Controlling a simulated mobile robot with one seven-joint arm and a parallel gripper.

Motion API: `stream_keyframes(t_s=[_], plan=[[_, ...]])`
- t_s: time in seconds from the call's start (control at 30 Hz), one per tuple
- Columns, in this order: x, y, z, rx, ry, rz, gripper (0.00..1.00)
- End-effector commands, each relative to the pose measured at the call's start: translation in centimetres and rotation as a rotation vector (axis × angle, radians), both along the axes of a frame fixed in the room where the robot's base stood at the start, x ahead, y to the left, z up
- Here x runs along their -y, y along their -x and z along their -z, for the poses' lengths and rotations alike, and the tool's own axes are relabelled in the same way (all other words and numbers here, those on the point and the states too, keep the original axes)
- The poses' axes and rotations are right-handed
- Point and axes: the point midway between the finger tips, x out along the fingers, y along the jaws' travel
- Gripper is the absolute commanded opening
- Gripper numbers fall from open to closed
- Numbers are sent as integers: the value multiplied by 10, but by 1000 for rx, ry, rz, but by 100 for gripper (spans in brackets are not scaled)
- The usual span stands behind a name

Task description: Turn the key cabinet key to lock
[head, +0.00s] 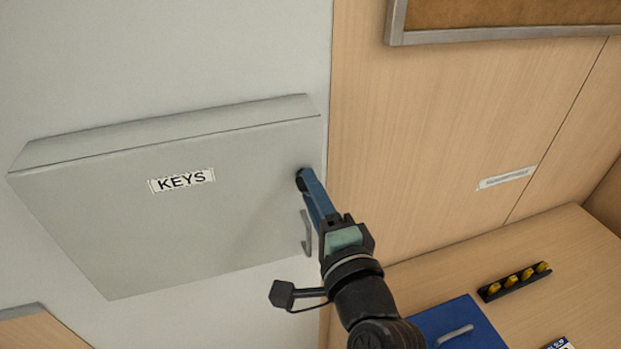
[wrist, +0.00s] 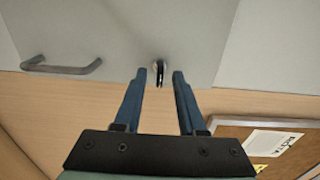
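The grey key cabinet (head: 110,225) with a "KEYS" label hangs on the wall in the head view, its door closed. It also shows in the wrist view (wrist: 120,25). The small dark key (wrist: 159,75) sits in a round lock on the door, its bow hanging down in the wrist view. My gripper (wrist: 160,76) is open, with one blue fingertip on each side of the key and a gap on both sides. In the head view my gripper (head: 304,178) reaches the door's right edge and mostly hides the key.
A door handle (head: 307,232) is just below my fingers and shows at left in the wrist view (wrist: 62,67). Below right is a wooden counter (head: 560,240) with a blue box (head: 440,322) and a dark rack of yellow pieces (head: 515,282). A framed board (head: 500,15) hangs upper right.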

Motion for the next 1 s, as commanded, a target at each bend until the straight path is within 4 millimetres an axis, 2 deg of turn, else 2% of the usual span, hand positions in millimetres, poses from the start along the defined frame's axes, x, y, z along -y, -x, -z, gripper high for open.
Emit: stream_keyframes(t_s=[0.13,0.43,0.47,0.67,1.0], plan=[[-4,-9,0,0,0,-1,40],[-4,-11,0,0,1,0,40],[-4,-11,0,0,1,0,36],[-4,-11,0,0,1,0,0],[-4,-10,1,1,2,0,0]])
